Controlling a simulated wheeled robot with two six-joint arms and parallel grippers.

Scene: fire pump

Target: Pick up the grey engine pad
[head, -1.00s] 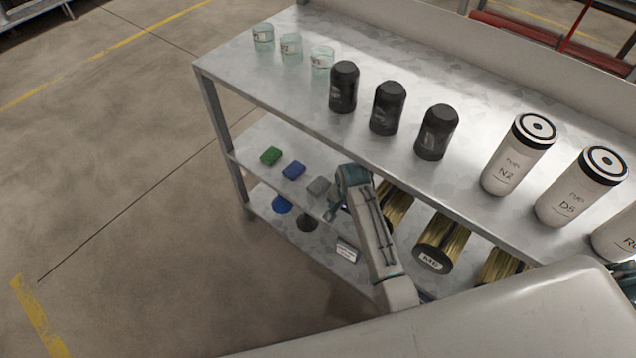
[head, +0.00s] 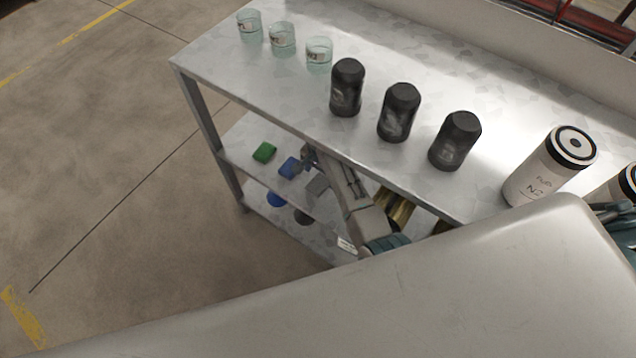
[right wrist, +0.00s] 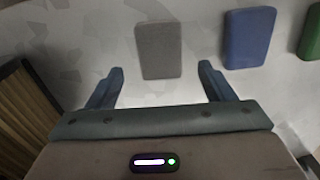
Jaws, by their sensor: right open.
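The grey engine pad (head: 318,185) lies on the middle shelf of the metal rack, at the right end of a row of pads. In the right wrist view the grey pad (right wrist: 159,50) is a flat rounded rectangle, centred just beyond my open fingertips. My right gripper (right wrist: 161,76) is open and empty, with nothing between its fingers. In the head view my right gripper (head: 309,158) reaches in under the top shelf, near the grey and blue pads.
A blue pad (head: 289,167) and a green pad (head: 264,152) lie left of the grey one. The top shelf (head: 290,100) overhangs my arm and carries glass jars, black bottles and white canisters.

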